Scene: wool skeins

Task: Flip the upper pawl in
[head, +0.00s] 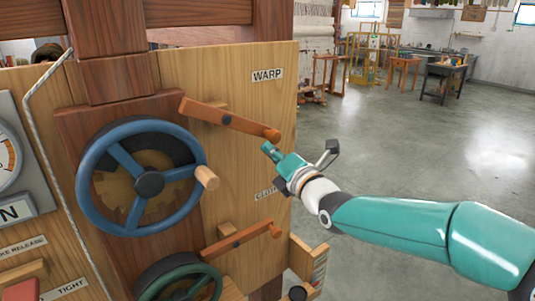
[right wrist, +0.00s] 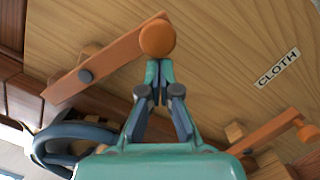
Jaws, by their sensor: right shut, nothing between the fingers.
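The upper pawl (head: 225,117) is an orange wooden bar with a round knob at its right end. It slants down to the right on the board beside the WARP label (head: 267,75), above and right of the blue handwheel (head: 89,205). It also shows in the right wrist view (right wrist: 112,59), knob nearest the camera. My right gripper (head: 267,148) is shut and empty, its tips just below the knob. In the right wrist view its fingertips (right wrist: 158,66) end right under the knob; I cannot tell whether they touch it. My left gripper is out of view.
A lower orange pawl (head: 240,240) sits below, near the CLOTH label (right wrist: 278,68) and a green handwheel (head: 150,284). A wooden handle (head: 206,178) sticks out from the blue wheel. The floor (head: 420,150) to the right is open.

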